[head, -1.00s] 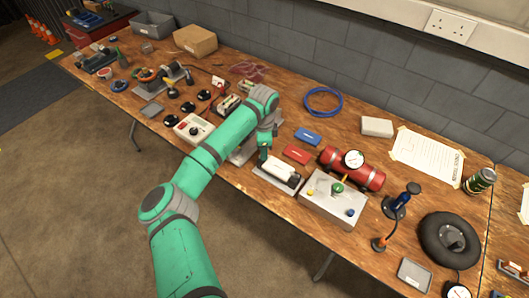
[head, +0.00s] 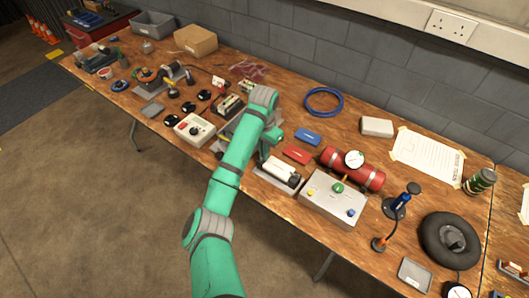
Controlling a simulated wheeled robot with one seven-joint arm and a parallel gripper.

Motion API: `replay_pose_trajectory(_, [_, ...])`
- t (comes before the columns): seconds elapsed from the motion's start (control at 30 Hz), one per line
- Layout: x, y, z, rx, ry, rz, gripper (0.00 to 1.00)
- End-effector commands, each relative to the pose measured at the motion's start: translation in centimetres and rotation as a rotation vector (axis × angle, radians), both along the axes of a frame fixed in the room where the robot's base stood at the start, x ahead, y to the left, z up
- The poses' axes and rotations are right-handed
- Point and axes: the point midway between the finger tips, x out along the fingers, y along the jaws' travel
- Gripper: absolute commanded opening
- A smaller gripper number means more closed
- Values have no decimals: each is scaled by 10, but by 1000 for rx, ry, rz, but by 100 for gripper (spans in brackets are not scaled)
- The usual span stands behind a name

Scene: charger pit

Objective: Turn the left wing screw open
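I cannot make out the left wing screw. A grey metal fixture (head: 226,141) lies on the bench, mostly hidden behind my arm, with only its left edge showing. My wrist (head: 275,134) shows just right of the upper arm, above the bench. My gripper's fingers are hidden behind my arm, so their opening and any contact do not show. A white cylinder (head: 281,169) on a grey base lies just right of the arm.
Right of the arm are a blue box (head: 307,137), a red box (head: 297,155), a metal box with knobs (head: 333,203) and a red tank (head: 367,177). Left are a white meter box (head: 194,129) and a battery-like block (head: 230,104). Bare wood shows behind the blue box.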

Motion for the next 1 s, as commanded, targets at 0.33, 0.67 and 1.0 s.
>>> replay_pose_trajectory(0.33, [-2,2,-1,4,8,91,0])
replay_pose_trajectory(0.67, [-2,2,-1,4,8,98,0])
replay_pose_trajectory(1.0, [-1,1,-1,2,4,94,23])
